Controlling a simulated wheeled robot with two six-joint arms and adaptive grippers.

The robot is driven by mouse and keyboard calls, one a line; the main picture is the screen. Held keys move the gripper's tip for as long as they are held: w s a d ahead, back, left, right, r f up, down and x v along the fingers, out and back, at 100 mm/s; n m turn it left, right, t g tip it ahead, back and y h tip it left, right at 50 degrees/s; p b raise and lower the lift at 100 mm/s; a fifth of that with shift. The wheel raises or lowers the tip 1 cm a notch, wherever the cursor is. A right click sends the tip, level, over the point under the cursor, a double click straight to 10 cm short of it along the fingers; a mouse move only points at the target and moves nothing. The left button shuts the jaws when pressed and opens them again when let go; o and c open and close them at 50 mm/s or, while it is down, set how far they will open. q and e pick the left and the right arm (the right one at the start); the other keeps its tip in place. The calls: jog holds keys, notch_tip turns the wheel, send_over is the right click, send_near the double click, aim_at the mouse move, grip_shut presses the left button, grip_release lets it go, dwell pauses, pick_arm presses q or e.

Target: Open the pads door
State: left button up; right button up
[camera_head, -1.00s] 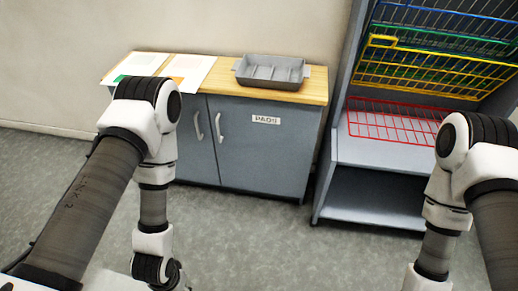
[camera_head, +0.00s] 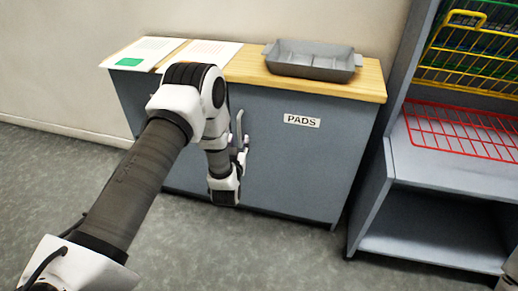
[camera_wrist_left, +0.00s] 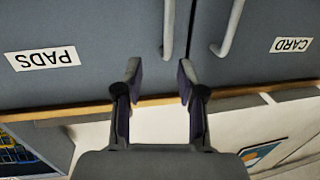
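The grey pads door (camera_head: 298,165) has a white "PADS" label and looks closed. In the left wrist view the pads door (camera_wrist_left: 95,25) and its label appear upside down at left. Its pale vertical handle (camera_wrist_left: 168,28) lies in the picture between my left fingers, at their tips; contact cannot be told. My left gripper (camera_wrist_left: 160,68) is open and empty. In the head view my left gripper (camera_head: 238,142) is at the pads handle (camera_head: 240,122), partly hidden by my arm. My right gripper is out of view.
The neighbouring card door (camera_wrist_left: 265,80) has its own handle (camera_wrist_left: 232,28). A grey tray (camera_head: 312,60) and paper sheets (camera_head: 145,52) lie on the wooden top (camera_head: 250,70). A shelf rack with a red wire basket (camera_head: 460,130) stands at right. Floor in front is clear.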

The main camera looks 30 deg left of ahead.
pick_arm(q)
jog(key=b, duration=0.3)
send_near(239, 135)
jog(key=w+a+f, duration=0.1)
jog(key=w, duration=0.2)
jog(key=shift+n+y, duration=0.3)
jog(key=x, duration=0.2)
jog(key=b+x, duration=0.1)
jog(key=x, duration=0.2)
jog(key=r+b+x, duration=0.1)
jog(key=x, duration=0.1)
jog(key=shift+w+a+f, duration=0.1)
jog(key=shift+w+a, duration=0.05)
jog(key=shift+w, duration=0.1)
grip_shut()
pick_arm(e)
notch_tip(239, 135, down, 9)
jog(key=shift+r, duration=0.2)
